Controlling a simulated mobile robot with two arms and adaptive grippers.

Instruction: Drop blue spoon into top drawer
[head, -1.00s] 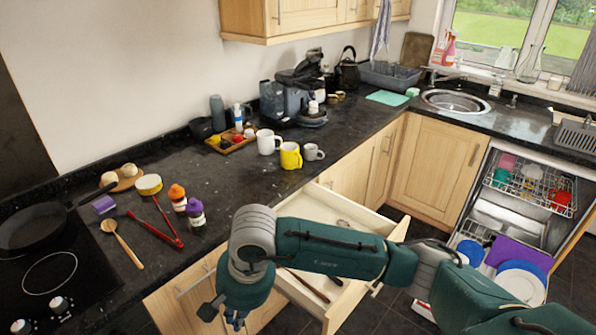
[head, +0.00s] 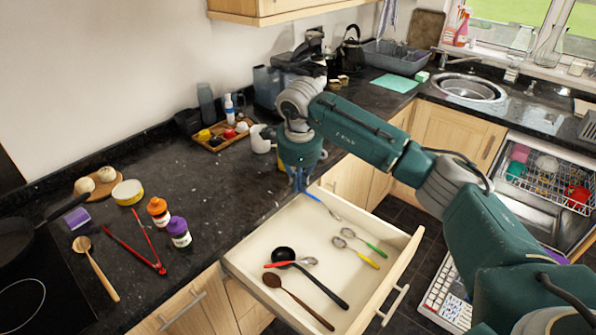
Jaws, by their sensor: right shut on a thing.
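The top drawer (head: 312,232) is pulled wide open below the counter, its inside in plain view. My right gripper (head: 301,183) points down over the drawer's back right corner, beside the counter edge. It is shut on the blue spoon (head: 316,201). The spoon's blue handle is at the fingers, and its metal end slants down to the right over the drawer. I cannot tell whether its tip touches the drawer floor. My left gripper is out of view.
In the drawer lie a black ladle (head: 322,287), a brown spoon (head: 300,305), a red-handled spoon (head: 285,264), and green-handled (head: 368,244) and yellow-handled (head: 360,254) spoons. On the counter are red tongs (head: 140,252), a wooden spoon (head: 98,270) and bottles (head: 158,210).

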